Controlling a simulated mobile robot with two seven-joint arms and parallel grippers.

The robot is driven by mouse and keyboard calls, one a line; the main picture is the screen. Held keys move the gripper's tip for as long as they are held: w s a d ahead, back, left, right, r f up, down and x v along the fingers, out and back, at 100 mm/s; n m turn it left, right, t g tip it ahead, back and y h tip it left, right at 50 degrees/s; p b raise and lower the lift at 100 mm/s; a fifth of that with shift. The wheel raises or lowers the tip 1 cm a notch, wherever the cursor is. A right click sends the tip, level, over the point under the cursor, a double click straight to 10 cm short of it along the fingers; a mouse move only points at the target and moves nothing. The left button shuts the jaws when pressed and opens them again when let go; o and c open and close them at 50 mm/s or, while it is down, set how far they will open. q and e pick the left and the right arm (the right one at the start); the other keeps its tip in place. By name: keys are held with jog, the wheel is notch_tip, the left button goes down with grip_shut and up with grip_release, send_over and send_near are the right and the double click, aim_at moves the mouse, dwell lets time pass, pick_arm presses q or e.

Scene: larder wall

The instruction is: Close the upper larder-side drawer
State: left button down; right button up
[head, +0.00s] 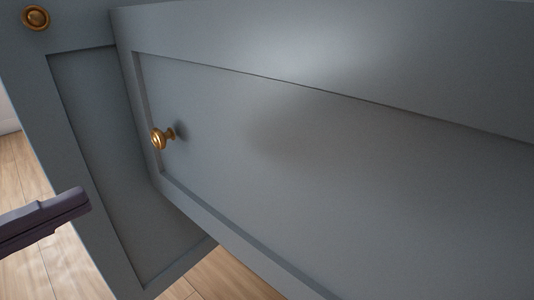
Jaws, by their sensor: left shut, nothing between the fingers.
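A blue-grey drawer-like front with a round brass knob (36,17) shows at the top left corner. Most of it is cut off by the frame, so I cannot tell whether it is the upper larder-side drawer or how far out it stands. My left gripper (78,200) is at the lower left, shut and empty. My right gripper is not in view.
A large blue-grey framed panel (350,150) with a brass knob (160,138) fills the middle and right. It stands in front of a narrower recessed cabinet panel (105,150) on the left. Wooden floor (235,278) shows below and at the far left.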

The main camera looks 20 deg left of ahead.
aim_at(204, 144)
pick_arm(q)
jog(key=b+x, duration=0.2)
jog(key=x, duration=1.1)
jog(key=shift+w+d, duration=0.1)
jog(key=shift+w, duration=0.3)
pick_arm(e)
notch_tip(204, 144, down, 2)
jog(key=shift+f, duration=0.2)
pick_arm(q)
jog(key=shift+w, duration=0.15)
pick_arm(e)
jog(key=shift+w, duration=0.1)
